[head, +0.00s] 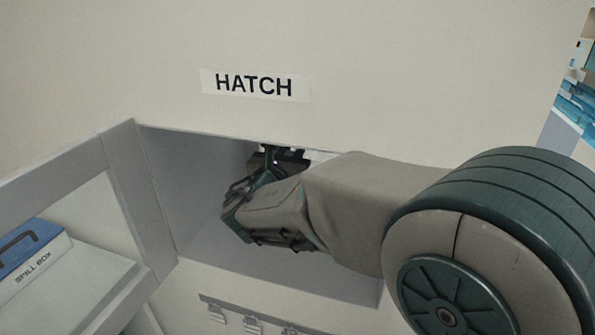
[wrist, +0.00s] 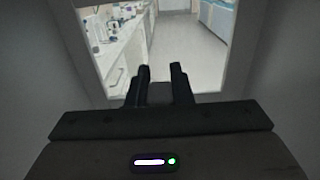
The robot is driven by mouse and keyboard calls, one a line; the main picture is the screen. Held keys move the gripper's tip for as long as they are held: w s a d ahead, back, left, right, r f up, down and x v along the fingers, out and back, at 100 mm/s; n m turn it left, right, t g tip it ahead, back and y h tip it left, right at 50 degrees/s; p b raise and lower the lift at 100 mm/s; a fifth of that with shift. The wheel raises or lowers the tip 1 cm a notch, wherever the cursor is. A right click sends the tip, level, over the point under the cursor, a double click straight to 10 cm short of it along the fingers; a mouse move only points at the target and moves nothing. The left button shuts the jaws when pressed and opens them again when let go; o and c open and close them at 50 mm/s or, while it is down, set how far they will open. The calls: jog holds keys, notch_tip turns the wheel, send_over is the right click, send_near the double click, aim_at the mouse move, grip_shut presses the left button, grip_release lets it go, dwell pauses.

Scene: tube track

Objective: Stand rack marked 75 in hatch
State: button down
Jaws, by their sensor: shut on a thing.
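The hatch (head: 190,190) is a grey-lined opening in a pale wall, under a label reading HATCH (head: 254,85). My gripper (head: 280,158) is inside the opening, near its top edge, with my forearm reaching in from the right. In the wrist view, the two dark fingers of my gripper (wrist: 162,80) point through the opening to a room beyond. My gripper is shut on the rack, but the rack is mostly hidden and its number cannot be read. A small pale patch (head: 320,156) shows beside the fingers; I cannot tell whether it is part of the rack.
A blue and white spill box (head: 32,262) stands on a shelf at the lower left. Several clips hang on a rail (head: 250,318) below the hatch. Through the hatch, a counter with bottles (wrist: 110,40) stands left of a clear floor (wrist: 180,45).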

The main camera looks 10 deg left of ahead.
jog(key=shift+w+f+b, duration=0.1)
jog(key=shift+f+b, duration=0.65)
jog(key=shift+f, duration=0.2)
jog(key=f+b, duration=0.3)
jog(key=f, duration=0.2)
jog(key=shift+w, duration=0.2)
jog(key=shift+f+b, duration=0.25)
jog(key=shift+b, duration=0.15)
jog(key=c, duration=1.3)
grip_release()
jog(key=shift+c, duration=0.2)
jog(key=shift+o, duration=0.2)
jog(key=shift+d+r, duration=0.1)
